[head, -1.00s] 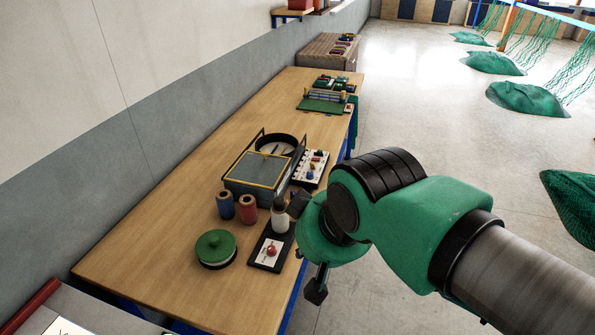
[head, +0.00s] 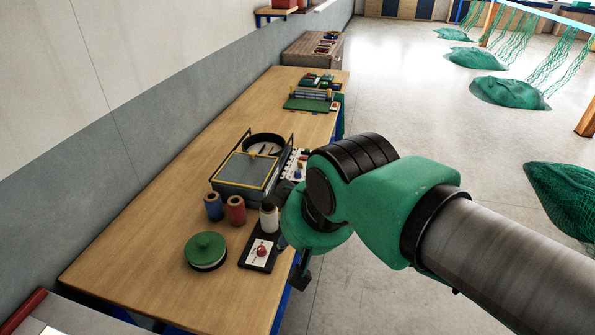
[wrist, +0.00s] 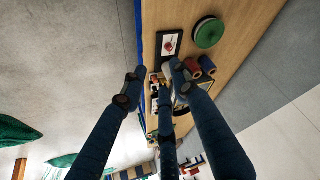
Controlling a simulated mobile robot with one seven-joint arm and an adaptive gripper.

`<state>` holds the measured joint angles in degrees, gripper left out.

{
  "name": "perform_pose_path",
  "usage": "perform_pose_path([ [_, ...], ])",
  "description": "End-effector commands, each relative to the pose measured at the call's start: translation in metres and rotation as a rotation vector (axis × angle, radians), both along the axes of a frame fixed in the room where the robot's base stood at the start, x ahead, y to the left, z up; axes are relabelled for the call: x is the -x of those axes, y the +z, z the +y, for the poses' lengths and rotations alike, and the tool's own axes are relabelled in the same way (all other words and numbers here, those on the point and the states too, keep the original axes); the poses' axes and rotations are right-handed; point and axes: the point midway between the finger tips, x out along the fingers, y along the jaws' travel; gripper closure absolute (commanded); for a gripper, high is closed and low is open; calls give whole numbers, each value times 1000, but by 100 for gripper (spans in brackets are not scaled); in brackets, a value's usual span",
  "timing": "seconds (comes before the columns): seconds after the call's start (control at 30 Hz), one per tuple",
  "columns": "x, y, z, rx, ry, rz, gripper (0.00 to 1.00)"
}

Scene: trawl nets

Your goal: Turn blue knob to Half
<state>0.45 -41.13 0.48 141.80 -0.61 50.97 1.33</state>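A white panel (head: 292,166) with small coloured knobs or pegs lies on the long wooden table, beside the grey box. A small blue piece (head: 298,173) shows on it, with yellow and red ones. My arm hides part of the panel, and any setting marks are too small to read. My gripper (wrist: 157,76) has its dark blue fingers spread apart in the wrist view, with nothing seen between them. It hangs over the table's edge, near the black plate with a red knob (head: 262,251). Its fingers are mostly hidden in the head view.
A blue spool (head: 213,207), a red spool (head: 236,211), a white spool (head: 269,218) and a green-lidded pot (head: 205,250) stand near the arm. The grey box (head: 240,172) has a raised frame. Open floor lies right of the table (head: 150,275).

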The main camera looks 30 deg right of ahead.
Motion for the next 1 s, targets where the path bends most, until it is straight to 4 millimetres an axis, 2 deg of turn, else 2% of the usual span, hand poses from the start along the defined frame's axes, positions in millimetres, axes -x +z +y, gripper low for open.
perform_pose_path([
  [0.17,-32,15,-11,1,-56,14,71],
  [0.53,-128,37,-50,-2,-217,40,71],
  [0.77,-191,37,-78,-4,-314,53,71],
  [1.0,-254,25,-111,-6,-412,65,71],
])
